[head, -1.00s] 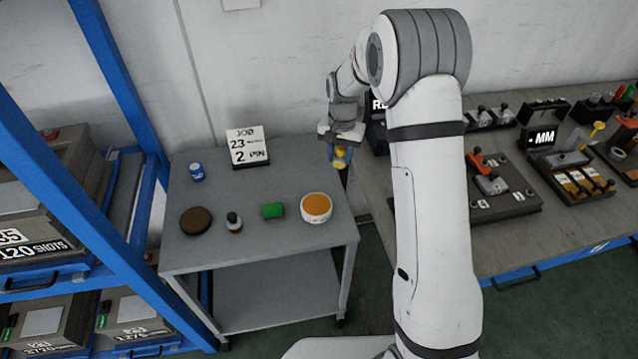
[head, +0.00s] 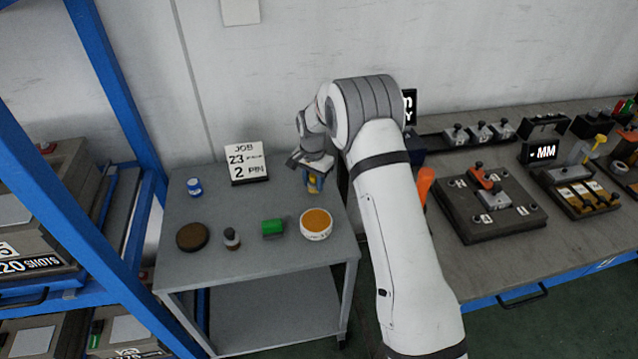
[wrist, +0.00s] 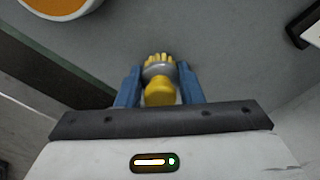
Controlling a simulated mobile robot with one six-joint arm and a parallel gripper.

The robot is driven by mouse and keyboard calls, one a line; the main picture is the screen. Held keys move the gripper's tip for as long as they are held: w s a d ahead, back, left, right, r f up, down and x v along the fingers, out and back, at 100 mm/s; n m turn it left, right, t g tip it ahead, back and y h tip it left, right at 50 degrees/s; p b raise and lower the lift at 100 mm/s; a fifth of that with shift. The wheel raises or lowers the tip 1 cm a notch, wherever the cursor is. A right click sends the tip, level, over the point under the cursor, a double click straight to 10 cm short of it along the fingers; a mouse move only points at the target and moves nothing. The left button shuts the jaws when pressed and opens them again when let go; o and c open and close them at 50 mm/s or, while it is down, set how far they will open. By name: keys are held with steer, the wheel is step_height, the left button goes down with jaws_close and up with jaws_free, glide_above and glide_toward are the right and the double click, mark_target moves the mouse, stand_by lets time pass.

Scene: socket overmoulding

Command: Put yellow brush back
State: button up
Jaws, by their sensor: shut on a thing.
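My gripper (wrist: 160,88) is shut on the yellow brush (wrist: 160,92), with a blue finger on each side of its grey collar. The yellow bristles point away from the wrist, toward the grey cart top. In the head view, my gripper (head: 315,184) holds the brush (head: 313,186) over the back right part of the cart (head: 270,185). The brush is small there and partly hidden by the fingers. I cannot tell whether it touches the cart top.
On the cart are a white tub with orange contents (head: 316,224), a green block (head: 272,227), a small bottle (head: 232,239), a brown disc (head: 193,237), a blue can (head: 194,187) and a job sign (head: 247,163). A workbench (head: 470,258) stands at right.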

steer(key=shift+f, duration=0.6)
steer(key=shift+f, duration=0.2)
steer(key=o, duration=1)
steer(key=shift+c, duration=0.2)
